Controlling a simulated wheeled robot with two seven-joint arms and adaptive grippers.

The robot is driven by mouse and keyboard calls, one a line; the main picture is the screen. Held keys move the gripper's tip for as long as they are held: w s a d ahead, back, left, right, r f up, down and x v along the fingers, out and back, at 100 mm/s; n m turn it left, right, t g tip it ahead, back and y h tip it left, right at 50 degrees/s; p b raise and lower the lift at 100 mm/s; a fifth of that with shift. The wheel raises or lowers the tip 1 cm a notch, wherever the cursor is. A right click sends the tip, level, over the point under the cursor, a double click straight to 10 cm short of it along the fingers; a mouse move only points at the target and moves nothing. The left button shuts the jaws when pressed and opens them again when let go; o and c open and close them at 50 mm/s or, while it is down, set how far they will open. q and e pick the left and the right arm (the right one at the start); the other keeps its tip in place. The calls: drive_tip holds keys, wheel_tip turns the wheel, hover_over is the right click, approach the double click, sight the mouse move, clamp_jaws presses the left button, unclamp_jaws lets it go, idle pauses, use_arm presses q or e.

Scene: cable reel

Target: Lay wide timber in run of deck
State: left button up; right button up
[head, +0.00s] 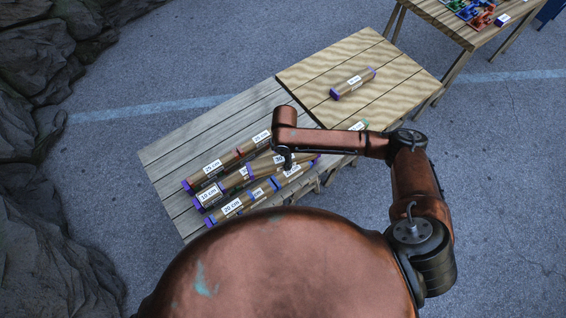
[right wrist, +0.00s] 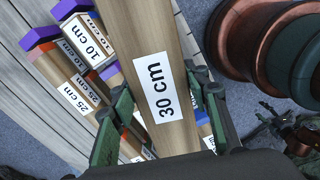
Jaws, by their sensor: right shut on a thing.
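My right gripper (right wrist: 160,88) is shut on a wide wooden timber labelled 30 cm (right wrist: 180,136), its green fingers on both sides of it. In the head view the right gripper (head: 287,163) is small and partly hidden by my arm, over the right end of a group of timbers on the grey plank table (head: 170,150). Labels there include 25 cm (head: 212,167), 10 cm (head: 208,197) and 20 cm (head: 232,208); several have purple or blue ends. One purple-ended timber (head: 345,86) lies alone on the pale board (head: 310,75). My left gripper is not in view.
A second wooden table (head: 440,15) at the top right holds small coloured parts (head: 480,14). Dark rocks (head: 30,60) stand at the left. Much of the pale board around the lone timber is bare.

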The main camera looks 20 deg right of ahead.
sight(283, 165)
drive_tip(key=shift+s+a+f+n, duration=0.1)
drive_tip(key=shift+a+f+n, duration=0.1)
drive_tip(key=shift+f+n, duration=0.4)
drive_tip(key=shift+s+a+f+n, duration=0.1)
drive_tip(key=shift+a+f+n, duration=0.05)
drive_tip(key=shift+f+n, duration=0.65)
drive_tip(key=shift+n, duration=0.1)
drive_tip(key=shift+s+f, duration=0.1)
drive_tip(key=shift+f, duration=0.45)
wheel_tip(283, 165, down, 4)
drive_tip(key=b, duration=0.4)
drive_tip(key=shift+r+b, duration=0.15)
drive_tip(key=shift+b, duration=0.2)
drive_tip(key=shift+f, duration=0.7)
drive_tip(key=shift+f+b, duration=0.3)
drive_tip(key=shift+f, duration=0.8)
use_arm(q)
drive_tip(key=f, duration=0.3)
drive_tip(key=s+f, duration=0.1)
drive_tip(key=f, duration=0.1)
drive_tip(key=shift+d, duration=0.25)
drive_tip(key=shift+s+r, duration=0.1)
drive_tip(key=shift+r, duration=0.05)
